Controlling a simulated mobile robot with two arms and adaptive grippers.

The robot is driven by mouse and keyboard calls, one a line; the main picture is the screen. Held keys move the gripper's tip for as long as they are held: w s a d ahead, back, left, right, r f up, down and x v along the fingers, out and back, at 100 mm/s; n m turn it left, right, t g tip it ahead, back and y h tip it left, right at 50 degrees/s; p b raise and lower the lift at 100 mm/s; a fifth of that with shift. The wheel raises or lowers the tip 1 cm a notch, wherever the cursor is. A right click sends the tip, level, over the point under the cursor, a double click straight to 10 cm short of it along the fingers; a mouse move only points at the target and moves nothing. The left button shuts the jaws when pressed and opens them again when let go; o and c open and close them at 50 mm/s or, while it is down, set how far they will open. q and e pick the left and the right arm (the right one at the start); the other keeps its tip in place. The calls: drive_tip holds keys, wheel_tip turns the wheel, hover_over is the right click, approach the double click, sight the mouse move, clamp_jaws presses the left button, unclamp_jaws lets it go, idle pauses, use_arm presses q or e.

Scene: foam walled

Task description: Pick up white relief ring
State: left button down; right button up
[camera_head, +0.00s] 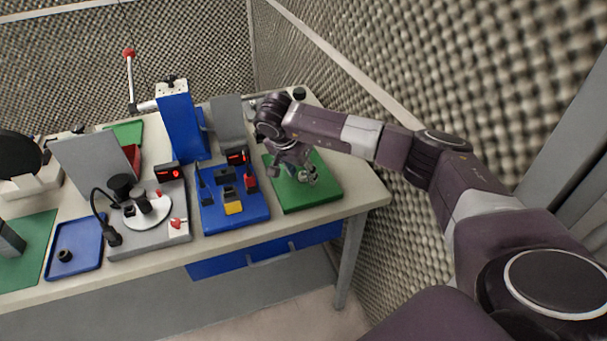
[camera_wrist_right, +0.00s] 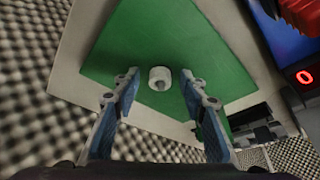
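The white relief ring (camera_wrist_right: 160,78) sits on the green mat (camera_wrist_right: 155,30) in the right wrist view, between and beyond my fingertips. My right gripper (camera_wrist_right: 158,82) is open, its two blue-padded fingers spread on either side of the ring with gaps to both. In the head view my right gripper (camera_head: 301,177) is over the green mat (camera_head: 322,193) at the right end of the table, and the ring is hard to make out beneath it. I cannot tell the exact height above the mat. My left gripper is not in view.
A blue station (camera_head: 245,218) with a red display stands left of the mat. A grey station (camera_head: 150,237) with a white disc and a blue tray (camera_head: 77,262) are further left. A blue press column (camera_head: 181,125) stands behind. The foam wall (camera_head: 430,60) is close on the right.

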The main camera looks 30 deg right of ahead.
sight(301, 177)
drive_tip(key=shift+c, duration=0.2)
drive_tip(key=c, duration=0.5)
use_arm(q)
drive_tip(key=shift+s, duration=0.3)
use_arm(e)
drive_tip(key=c, duration=0.5)
drive_tip(key=shift+o, duration=0.2)
